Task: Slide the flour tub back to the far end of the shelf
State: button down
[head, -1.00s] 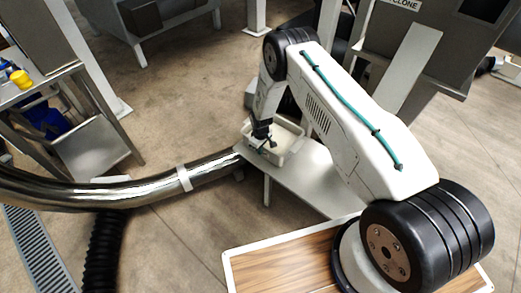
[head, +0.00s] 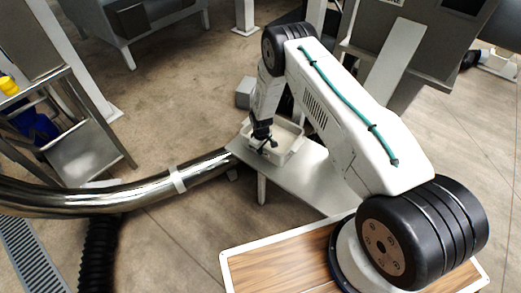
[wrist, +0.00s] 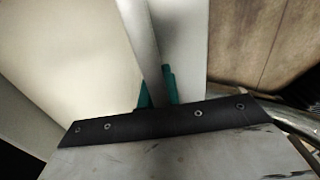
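The flour tub (head: 289,144) is a pale open box on the narrow grey shelf (head: 285,176), near the shelf's left end. My gripper (head: 264,140) reaches down at the tub's left side in the head view. In the wrist view, my gripper's teal fingertips (wrist: 158,88) sit on both sides of the tub's thin upright wall (wrist: 140,30) and appear closed on it. Cream flour (wrist: 65,60) fills the left of that view. My arm hides part of the tub and the shelf's far right.
A shiny metal pipe (head: 130,193) ends close to the shelf's left end. A small grey box (head: 243,92) stands behind the shelf. A wood-topped surface (head: 280,270) lies in front. A steel rack (head: 85,150) stands at left. Open floor (head: 180,90) lies between.

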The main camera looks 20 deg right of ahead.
jog(key=c, duration=1.6)
grip_release()
jog(key=shift+a, duration=0.15)
jog(key=shift+o, duration=0.2)
notch_tip(320, 180, up, 8)
